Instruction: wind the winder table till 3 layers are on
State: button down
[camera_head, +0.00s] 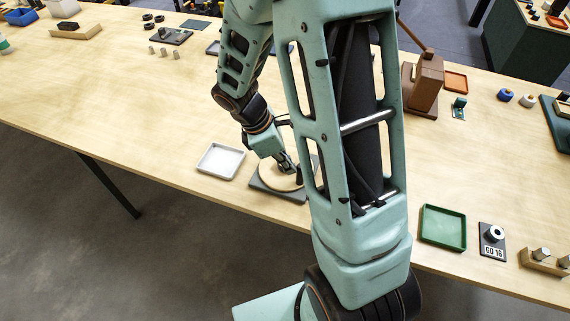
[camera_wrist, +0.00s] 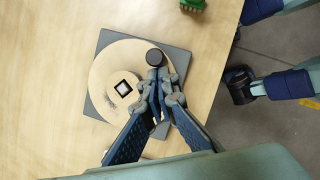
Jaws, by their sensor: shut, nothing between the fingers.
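The winder table is a pale round disc (camera_wrist: 108,72) on a grey square base (camera_wrist: 92,108), at the table's front edge. A black knob (camera_wrist: 155,57) stands near the disc's rim, and a small dark-framed square with a white middle (camera_wrist: 123,88) sits at its hub. In the head view the disc (camera_head: 275,180) is partly hidden by my arm. My gripper (camera_wrist: 160,82) is shut and empty, low over the disc with its fingertips right beside the knob. I cannot tell whether they touch it. I cannot make out any wound layers.
A white tray (camera_head: 221,160) stands just left of the winder base. A green tray (camera_head: 443,228) and a plate marked GO 16 (camera_head: 492,243) are to the right. A brown block stand (camera_head: 425,84) is farther back. The table's left middle is clear.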

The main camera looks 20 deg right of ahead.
jog(key=shift+s+d+n+t, duration=0.1)
jog(key=shift+d+n+t, duration=0.3)
jog(key=shift+n, duration=0.45)
jog(key=shift+d+n+t, duration=0.3)
jog(key=shift+d+n, duration=0.2)
jog(key=shift+n, duration=0.35)
jog(key=shift+d+p, duration=0.3)
jog(key=shift+d, duration=0.15)
jog(key=shift+d, duration=0.35)
jog(key=shift+a, duration=0.1)
